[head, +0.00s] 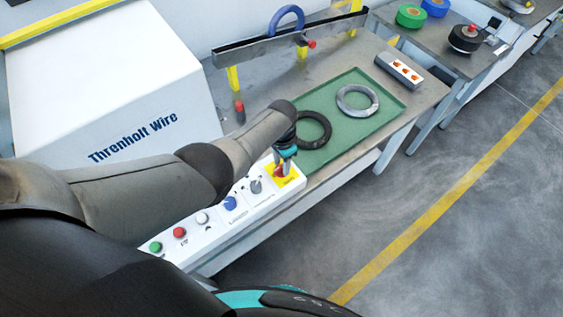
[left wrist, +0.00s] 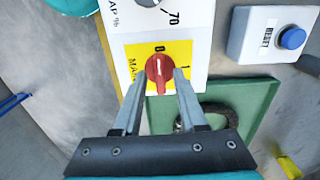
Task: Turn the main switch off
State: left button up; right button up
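The main switch is a red rotary knob (left wrist: 160,69) on a yellow plate (left wrist: 134,52) marked 0 and 1, at the end of the white control panel (head: 213,238). In the left wrist view its white mark runs up and down the picture, roughly in line with the 0. My left gripper (head: 286,160) is over the switch in the head view and partly hides it. In the left wrist view its two fingers are spread apart, one on each side of the knob's lower part; contact cannot be told. My right gripper is not in view.
A green tray (head: 385,103) with two rings lies beyond. A blue reset button (left wrist: 292,38) stands nearby.

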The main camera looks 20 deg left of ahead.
aim_at(281, 166)
pick_arm(q)
jog(key=shift+o, duration=0.2)
jog(key=shift+r, duration=0.15)
jog(key=shift+r+p, duration=0.3)
notch_tip(281, 166, up, 14)
jog(key=p, duration=0.5)
jog(key=shift+r, duration=0.2)
